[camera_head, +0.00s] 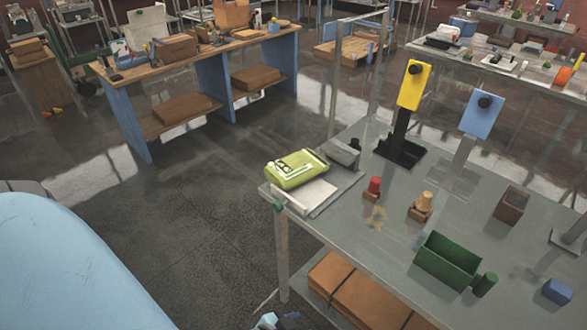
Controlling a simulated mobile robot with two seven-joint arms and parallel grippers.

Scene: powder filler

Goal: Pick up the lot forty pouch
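A yellow-green pouch (297,168) lies flat at the near left corner of the grey table, partly over a white plate (312,198). It has a pale label with dark marks that are too small to read for certain. Nothing grips the pouch. No gripper can be made out in the head view. A small light-blue and dark part is cut off at the bottom edge, and I cannot tell what it is.
The grey table (350,235) holds a yellow panel (413,84) and a blue panel (481,113) on stands, a red-topped piece (374,187), a peg on a block (422,206) and a green bin (447,260). A metal post frame (336,80) rises behind the pouch. Floor left of the table is clear.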

